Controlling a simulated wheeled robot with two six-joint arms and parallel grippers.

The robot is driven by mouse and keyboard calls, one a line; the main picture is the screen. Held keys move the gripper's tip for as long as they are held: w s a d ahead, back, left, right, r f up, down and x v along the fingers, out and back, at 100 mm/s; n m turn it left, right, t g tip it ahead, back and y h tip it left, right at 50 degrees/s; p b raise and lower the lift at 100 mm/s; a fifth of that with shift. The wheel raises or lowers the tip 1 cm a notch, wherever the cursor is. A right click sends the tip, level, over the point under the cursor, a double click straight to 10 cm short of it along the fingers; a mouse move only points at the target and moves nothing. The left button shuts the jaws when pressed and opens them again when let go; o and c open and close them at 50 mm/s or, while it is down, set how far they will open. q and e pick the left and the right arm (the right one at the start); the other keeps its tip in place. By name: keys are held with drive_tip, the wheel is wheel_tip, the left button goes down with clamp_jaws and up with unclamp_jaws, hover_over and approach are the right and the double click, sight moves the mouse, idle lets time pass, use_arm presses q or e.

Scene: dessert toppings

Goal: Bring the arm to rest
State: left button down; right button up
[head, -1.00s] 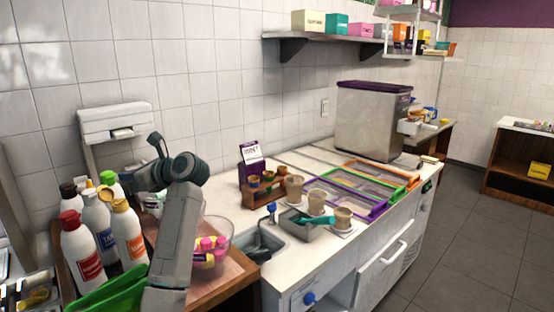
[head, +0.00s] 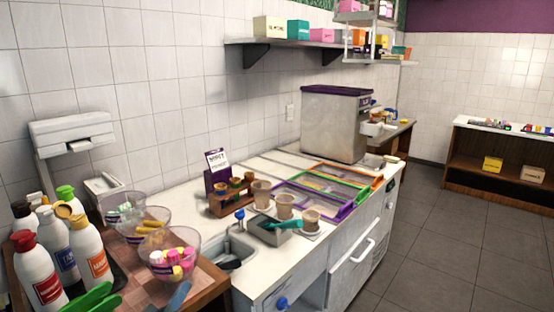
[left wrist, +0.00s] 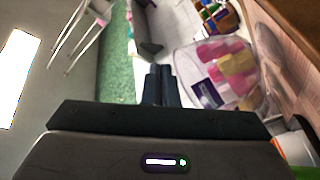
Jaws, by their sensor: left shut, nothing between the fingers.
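My left gripper (left wrist: 160,85) is shut and empty in the left wrist view, its two dark fingers together. Beside it on the right of that view is a clear bowl (left wrist: 190,62) with pink and yellow pieces, apart from the fingers as far as I can tell. In the head view this bowl (head: 151,262) stands on a wooden board (head: 203,291). My right gripper is in neither view.
Several sauce bottles (head: 40,273) crowd the lower left. Another clear bowl (head: 128,224) holds yellow pieces. The counter (head: 190,200) bears a sink (head: 236,249), a grey tray with a teal scoop, cups (head: 285,205) and a metal machine (head: 332,125). Open floor (head: 440,240) lies right.

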use_arm(q)
drive_tip(key=s+f+m+g, duration=0.45)
drive_tip(key=s+f, duration=0.35)
drive_tip(key=f, duration=0.2)
drive_tip(key=s+a+f+m+g+y, duration=0.15)
drive_tip(key=s+f+g, duration=0.25)
drive_tip(key=s, duration=0.4)
drive_tip(key=s+a+f+g+y, duration=0.3)
drive_tip(key=s, duration=0.5)
drive_tip(key=s+a+f+m+g+y, duration=0.1)
drive_tip(key=s+a+f+g+y, duration=0.1)
drive_tip(key=s+f+g, duration=0.35)
wheel_tip(320, 180, down, 29)
drive_tip(key=s+a, duration=0.2)
drive_tip(key=s+a+f+n, duration=0.1)
drive_tip(key=s+f, duration=1.6)
drive_tip(key=f, duration=0.1)
drive_tip(key=shift+s+a+f+g, duration=0.2)
drive_tip(key=shift+s+f+g, duration=0.05)
drive_tip(key=shift+s+g, duration=0.1)
